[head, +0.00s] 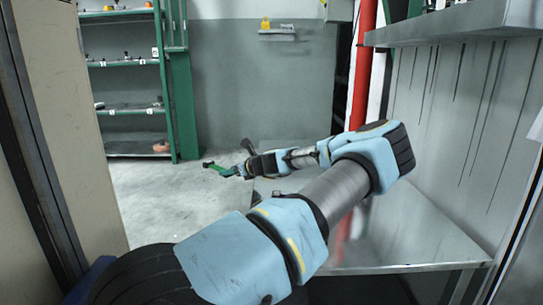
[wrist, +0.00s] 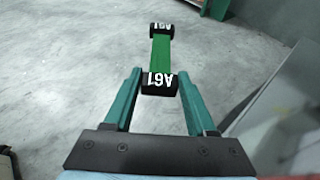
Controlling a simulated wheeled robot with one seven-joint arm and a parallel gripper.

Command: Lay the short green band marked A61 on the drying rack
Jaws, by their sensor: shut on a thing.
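My gripper (wrist: 158,82) is shut on one end of the short green band (wrist: 160,54) in the wrist view. The band has a black block at each end. In the head view my gripper (head: 238,171) holds the green band (head: 214,167) out to the left, in the air past the metal table's left side. I cannot make out anything that is surely the drying rack in either view.
A metal table (head: 400,247) stands under my arm. Green shelves (head: 125,62) with small items stand at the back left. A red pipe (head: 363,62) rises behind the table. A metal panel (head: 470,110) with dark streaks is at right. The concrete floor (head: 165,200) at left is clear.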

